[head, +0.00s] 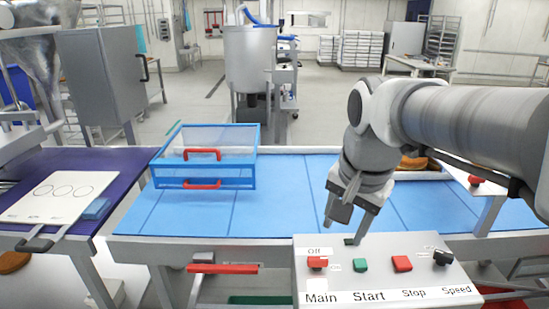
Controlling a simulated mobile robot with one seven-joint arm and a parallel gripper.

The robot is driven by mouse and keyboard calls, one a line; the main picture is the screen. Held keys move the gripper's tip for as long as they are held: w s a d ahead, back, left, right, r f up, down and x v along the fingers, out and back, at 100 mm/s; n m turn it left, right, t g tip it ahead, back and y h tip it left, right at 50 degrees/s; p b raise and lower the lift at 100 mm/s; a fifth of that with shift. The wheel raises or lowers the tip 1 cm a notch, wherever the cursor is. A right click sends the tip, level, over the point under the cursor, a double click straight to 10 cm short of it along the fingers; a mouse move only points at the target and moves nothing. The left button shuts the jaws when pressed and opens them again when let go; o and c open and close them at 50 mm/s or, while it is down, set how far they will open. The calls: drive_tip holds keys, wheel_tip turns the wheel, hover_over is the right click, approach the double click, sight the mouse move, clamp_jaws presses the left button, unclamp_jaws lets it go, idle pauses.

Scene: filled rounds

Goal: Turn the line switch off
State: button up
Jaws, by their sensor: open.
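The control panel (380,281) stands at the front right, with a sloped light-grey face. Its red Main switch (317,262) is at the left, with "Off" above it and a small label, seemingly "On", to its right. The red handle looks roughly sideways, but it is too small to be sure where it points. A green Start button (360,265), a red Stop button (402,263) and a black Speed knob (442,258) follow to the right. My gripper (347,222) is open and empty, above the panel's back edge, up and right of the Main switch, apart from it.
A blue conveyor belt (285,208) runs behind the panel. A clear blue-framed guard box (205,157) with red handles stands on it. A red bar handle (222,268) is below the belt's front. A purple table (85,165) with a white board is at left.

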drive_tip(key=w+f+m+g, duration=0.1)
drive_tip(key=w+m+g, duration=0.1)
drive_tip(key=w+m, duration=0.45)
drive_tip(key=m+g, duration=0.1)
drive_tip(key=m, duration=0.3)
approach(318, 258)
wheel_tip(318, 258, down, 9)
drive_tip(key=shift+w+d+b, duration=0.1)
drive_tip(key=shift+b, duration=0.6)
clamp_jaws()
